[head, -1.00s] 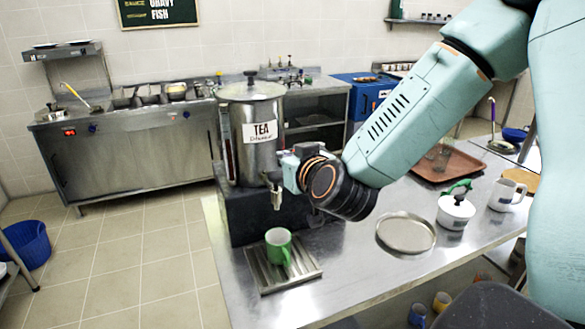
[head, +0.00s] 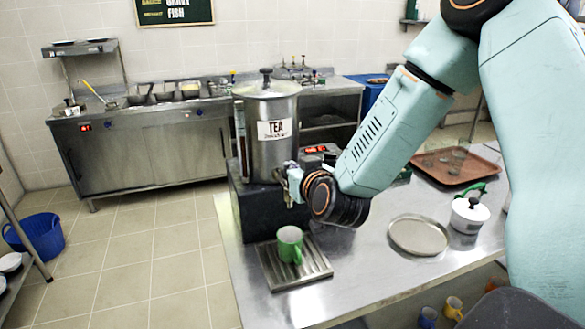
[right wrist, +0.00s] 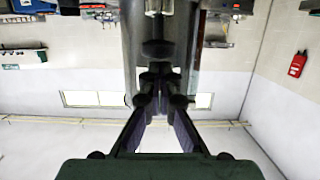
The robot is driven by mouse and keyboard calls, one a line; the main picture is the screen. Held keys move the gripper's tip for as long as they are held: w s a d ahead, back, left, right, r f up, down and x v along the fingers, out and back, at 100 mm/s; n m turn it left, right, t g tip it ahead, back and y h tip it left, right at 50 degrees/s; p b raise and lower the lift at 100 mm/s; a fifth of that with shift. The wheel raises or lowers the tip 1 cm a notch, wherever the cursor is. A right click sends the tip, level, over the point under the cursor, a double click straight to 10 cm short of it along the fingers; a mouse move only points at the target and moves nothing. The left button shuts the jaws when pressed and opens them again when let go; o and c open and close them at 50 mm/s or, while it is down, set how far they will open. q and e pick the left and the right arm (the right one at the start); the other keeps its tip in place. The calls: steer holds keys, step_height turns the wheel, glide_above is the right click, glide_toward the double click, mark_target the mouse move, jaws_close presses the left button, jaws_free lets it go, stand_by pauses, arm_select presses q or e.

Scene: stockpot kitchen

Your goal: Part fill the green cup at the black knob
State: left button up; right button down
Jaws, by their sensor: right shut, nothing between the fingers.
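The green cup (head: 290,243) stands upright on the ridged metal drip tray (head: 318,259), below the spout (head: 290,201) of the steel tea urn (head: 262,153). My right gripper (head: 284,178) is at the tap on the urn's lower front, with its fingers shut and nothing between them. In the head view the gripper hides the knob. My left gripper is not in view.
The urn sits on a black stand (head: 252,222). A round metal tray (head: 418,236), a white pot (head: 468,216) and a brown tray (head: 470,170) with glasses are on the steel table to the right.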

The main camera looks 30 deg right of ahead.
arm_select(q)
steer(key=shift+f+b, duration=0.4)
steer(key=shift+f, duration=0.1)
arm_select(e)
steer(key=shift+s+f, duration=0.1)
steer(key=shift+f, duration=1)
stand_by(0.7)
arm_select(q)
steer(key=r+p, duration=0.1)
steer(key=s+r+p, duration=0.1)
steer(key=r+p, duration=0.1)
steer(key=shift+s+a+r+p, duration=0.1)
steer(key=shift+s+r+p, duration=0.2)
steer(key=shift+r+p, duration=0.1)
arm_select(e)
steer(key=s+a+r, duration=0.2)
steer(key=s+r, duration=0.5)
steer(key=s, duration=0.2)
steer(key=shift+s, duration=0.25)
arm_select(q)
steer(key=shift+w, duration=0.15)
arm_select(e)
steer(key=shift+w+f, duration=0.1)
steer(key=shift+w, duration=0.1)
